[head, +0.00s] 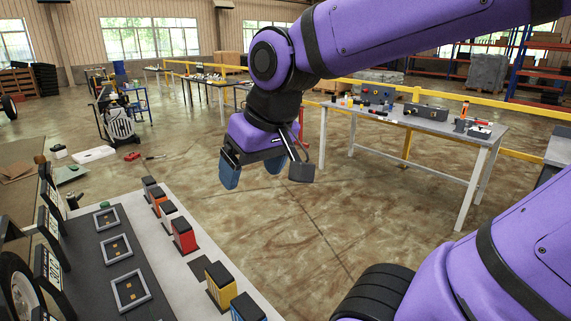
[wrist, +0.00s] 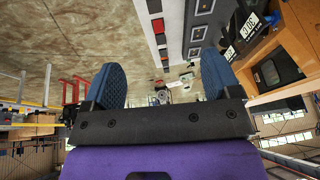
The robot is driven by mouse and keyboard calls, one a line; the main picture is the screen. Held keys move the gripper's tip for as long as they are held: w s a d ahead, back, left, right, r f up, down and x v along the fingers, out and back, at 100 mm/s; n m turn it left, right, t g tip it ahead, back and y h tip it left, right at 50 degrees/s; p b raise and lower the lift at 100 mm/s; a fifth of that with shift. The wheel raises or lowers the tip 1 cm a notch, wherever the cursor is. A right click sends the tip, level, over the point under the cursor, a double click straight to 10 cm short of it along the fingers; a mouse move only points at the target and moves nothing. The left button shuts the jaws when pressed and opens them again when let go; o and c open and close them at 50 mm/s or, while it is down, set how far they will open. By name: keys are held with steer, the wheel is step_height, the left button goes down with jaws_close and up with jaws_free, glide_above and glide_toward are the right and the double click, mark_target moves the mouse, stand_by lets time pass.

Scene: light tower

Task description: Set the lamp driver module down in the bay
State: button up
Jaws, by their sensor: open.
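My gripper (head: 251,170) hangs above the floor, beyond and to the right of the bench, with its blue fingers apart and nothing between them. The wrist view also shows it open and empty (wrist: 160,82). Three square framed bays (head: 116,248) lie on a dark panel, each with small yellowish spots inside and no module in it. A row of box modules stands beside the panel, including a red one (head: 184,236), a yellow one (head: 220,287) and an orange one (head: 159,197). I cannot tell which is the lamp driver module.
Upright plates with printed labels (head: 52,222) stand along the panel's left side. A grey table (head: 430,124) with tools and boxes stands at the back right, near a yellow rail (head: 360,82). Open floor (head: 330,215) lies right of the bench.

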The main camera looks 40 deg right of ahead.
steer(key=shift+t+h, duration=0.4)
steer(key=s, duration=0.1)
steer(key=s+d+r, duration=0.1)
steer(key=s, duration=0.1)
steer(key=s+d, duration=0.1)
steer(key=s, duration=0.1)
steer(key=shift+s+d+r, duration=0.1)
steer(key=shift+d+r, duration=0.1)
steer(key=shift+d, duration=0.05)
